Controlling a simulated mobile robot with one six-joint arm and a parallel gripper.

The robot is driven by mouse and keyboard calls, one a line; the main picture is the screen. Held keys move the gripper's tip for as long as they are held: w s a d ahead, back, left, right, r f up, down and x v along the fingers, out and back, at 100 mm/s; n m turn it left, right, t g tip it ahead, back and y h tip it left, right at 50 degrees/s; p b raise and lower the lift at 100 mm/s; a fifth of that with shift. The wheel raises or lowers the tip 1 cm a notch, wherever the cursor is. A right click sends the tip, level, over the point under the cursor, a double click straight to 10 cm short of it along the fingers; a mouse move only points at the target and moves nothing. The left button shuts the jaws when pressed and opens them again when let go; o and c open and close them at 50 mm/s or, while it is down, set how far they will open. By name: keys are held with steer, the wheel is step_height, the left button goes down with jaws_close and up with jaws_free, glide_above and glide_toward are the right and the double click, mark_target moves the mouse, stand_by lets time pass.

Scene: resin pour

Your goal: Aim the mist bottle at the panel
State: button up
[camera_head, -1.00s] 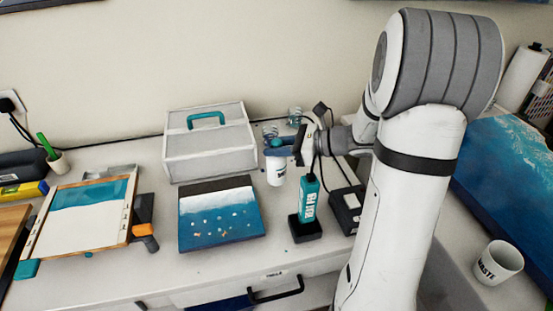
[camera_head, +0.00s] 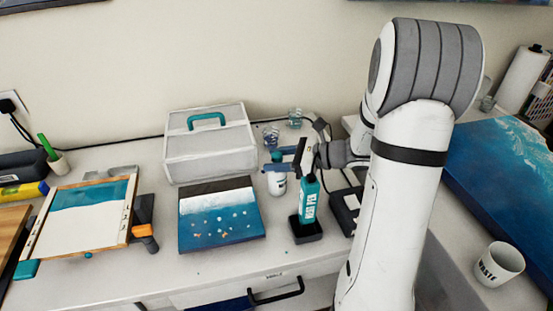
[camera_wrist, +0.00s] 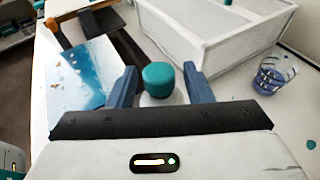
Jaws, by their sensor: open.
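The white mist bottle (camera_head: 277,187) has a teal cap and stands just right of the panel's far corner, in front of the storage box. My gripper (camera_head: 283,161) is open at the bottle's upper part. In the wrist view, the teal cap of the bottle (camera_wrist: 159,78) sits between the two blue fingers of my gripper (camera_wrist: 158,86), with a gap visible on each side. The bottle's lower body is hidden there. The blue panel (camera_head: 222,228), with a dark and white far strip and pale dots, lies flat; it also shows in the wrist view (camera_wrist: 98,82).
A white box (camera_head: 210,155) with a teal handle stands behind. A teal upright bottle (camera_head: 309,205) on a black base stands close to the right, below my gripper. A framed board (camera_head: 80,220) lies left. A waste cup (camera_head: 499,264) is far right.

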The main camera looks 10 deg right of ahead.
steer(key=shift+r, duration=0.1)
steer(key=shift+d+r, duration=0.1)
steer(key=shift+d, duration=0.1)
steer(key=v, duration=1.1)
steer(key=shift+s+d, duration=0.2)
steer(key=shift+s, duration=0.1)
